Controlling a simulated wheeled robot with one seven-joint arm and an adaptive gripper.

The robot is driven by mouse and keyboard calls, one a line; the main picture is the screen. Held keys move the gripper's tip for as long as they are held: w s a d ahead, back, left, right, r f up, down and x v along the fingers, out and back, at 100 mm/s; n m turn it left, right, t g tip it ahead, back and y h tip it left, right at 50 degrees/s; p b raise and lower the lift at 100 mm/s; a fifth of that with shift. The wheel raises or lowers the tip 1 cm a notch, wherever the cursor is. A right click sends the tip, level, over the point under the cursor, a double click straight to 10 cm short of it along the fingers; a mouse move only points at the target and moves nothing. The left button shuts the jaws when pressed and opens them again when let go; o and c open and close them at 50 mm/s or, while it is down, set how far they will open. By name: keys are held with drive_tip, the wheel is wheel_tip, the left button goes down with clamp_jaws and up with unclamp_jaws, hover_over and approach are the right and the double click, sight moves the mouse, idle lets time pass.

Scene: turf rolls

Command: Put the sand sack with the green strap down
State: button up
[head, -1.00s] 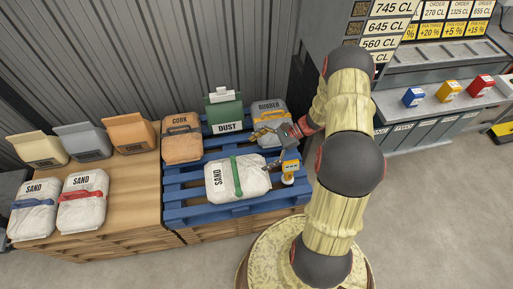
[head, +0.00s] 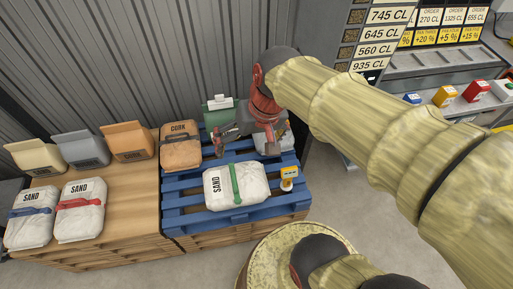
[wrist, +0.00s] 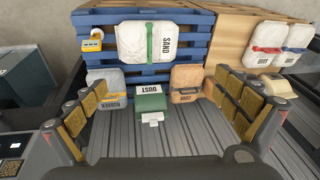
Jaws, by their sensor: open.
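The white sand sack with the green strap (head: 250,183) lies flat on the blue pallet (head: 185,218), near its front, and no finger touches it. It also shows whole in the wrist view (wrist: 165,40), at the top centre. My gripper (head: 245,147) is open and empty, raised behind the sack, in front of the green dust bag. In the wrist view my gripper's fingers (wrist: 155,85) are spread wide, with the sack beyond them.
On the pallet stand the orange cork bag (head: 180,150), the green dust bag (wrist: 150,102), the rubber bag (wrist: 108,82) and a small yellow device (head: 288,178). Two sand sacks, blue-strapped (head: 30,216) and red-strapped (head: 80,212), lie at left. A corrugated wall (head: 100,70) stands behind.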

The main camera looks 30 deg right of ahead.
drive_tip(key=s+r+n+t+h, duration=0.1)
drive_tip(key=s+r+n+t, duration=0.1)
drive_tip(key=s+r, duration=0.1)
drive_tip(key=shift+s+r+n+t, duration=0.3)
drive_tip(key=shift+s+r+n, duration=0.1)
drive_tip(key=shift+s, duration=0.45)
idle(0.7)
